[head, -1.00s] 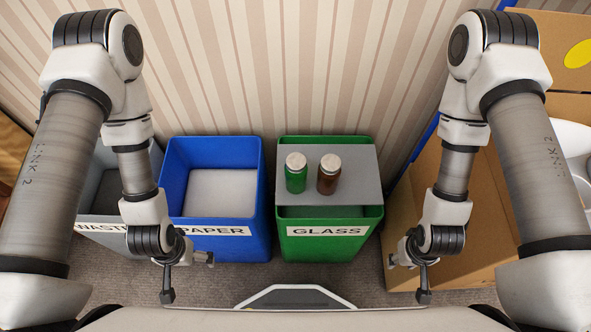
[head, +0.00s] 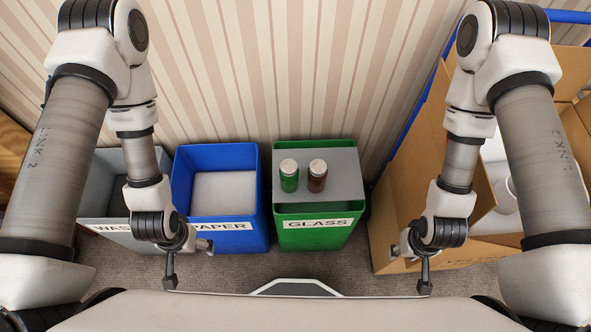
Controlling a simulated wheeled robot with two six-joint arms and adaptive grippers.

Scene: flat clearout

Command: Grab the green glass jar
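The green glass jar (head: 289,178) has a pale lid and stands upright on a grey board (head: 340,172) that lies across the green GLASS bin (head: 315,237). A brown jar (head: 317,178) with a similar lid stands close to its right. My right gripper (head: 410,270) is low at the right, in front of the cardboard box and well away from the jar. It looks open and empty. My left gripper (head: 188,266) is low at the left, in front of the PAPER bin.
The blue PAPER bin (head: 258,232) stands left of the GLASS bin, and the grey WASTE bin (head: 95,228) stands left of that. An open cardboard box (head: 400,215) with white things inside stands at the right. A striped wall (head: 290,70) rises behind the bins.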

